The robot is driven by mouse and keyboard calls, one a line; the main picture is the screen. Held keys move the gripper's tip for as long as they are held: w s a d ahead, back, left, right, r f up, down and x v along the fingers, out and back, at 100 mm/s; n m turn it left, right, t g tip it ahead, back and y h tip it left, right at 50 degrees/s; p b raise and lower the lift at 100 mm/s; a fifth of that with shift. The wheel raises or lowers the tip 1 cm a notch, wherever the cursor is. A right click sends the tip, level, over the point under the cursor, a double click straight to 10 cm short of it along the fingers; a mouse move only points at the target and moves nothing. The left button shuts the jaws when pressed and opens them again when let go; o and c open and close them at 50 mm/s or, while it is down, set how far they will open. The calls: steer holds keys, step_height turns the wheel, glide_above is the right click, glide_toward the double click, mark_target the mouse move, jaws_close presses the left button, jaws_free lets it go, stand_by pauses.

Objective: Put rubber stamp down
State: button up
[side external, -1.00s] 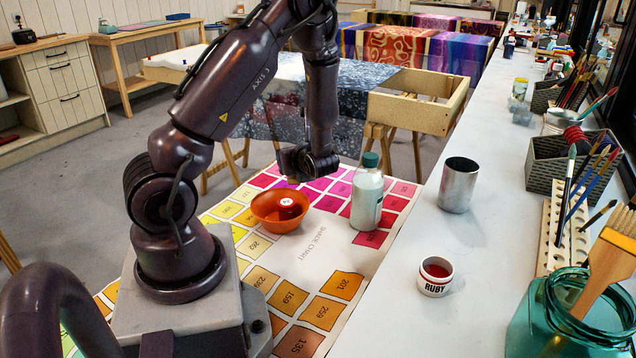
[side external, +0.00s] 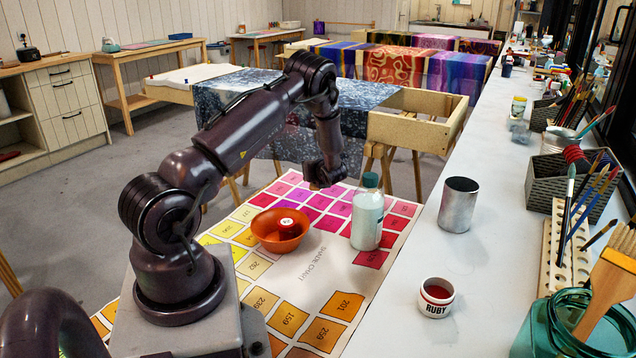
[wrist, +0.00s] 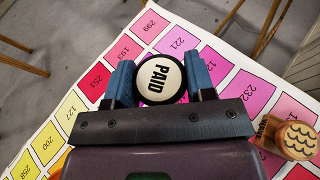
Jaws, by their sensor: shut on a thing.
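The stamp (wrist: 159,78), a round piece with a cream face reading PAID and a dark rim, sits between the blue fingers of my gripper (wrist: 160,72) in the wrist view. The fingers are shut on its sides. In the side external view my gripper (side external: 326,176) is above the far part of the shade chart (side external: 318,262), behind the bottle and beyond the orange bowl. The stamp cannot be made out there. The wrist view shows chart squares and pale margin below the stamp, with grey floor past the chart's edge.
An orange bowl (side external: 280,238) holds a reddish thing with a white label. A teal-capped bottle (side external: 367,220) stands right of it. A wooden piece with a wave pattern (wrist: 297,140) is at the wrist view's right. A metal cup (side external: 459,204) and RUBY pot (side external: 436,297) stand on the counter.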

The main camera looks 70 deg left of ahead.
steer(key=shift+w+a+f, duration=0.35)
steer(key=shift+a+f, duration=0.15)
steer(key=shift+f, duration=0.2)
steer(key=shift+w+a+f, duration=0.1)
steer(key=shift+a+f, duration=0.05)
steer(key=shift+f, duration=0.8)
steer(key=shift+w+a+f, duration=0.1)
steer(key=shift+f, duration=0.8)
steer(key=o, duration=0.9)
steer(key=shift+f, duration=0.1)
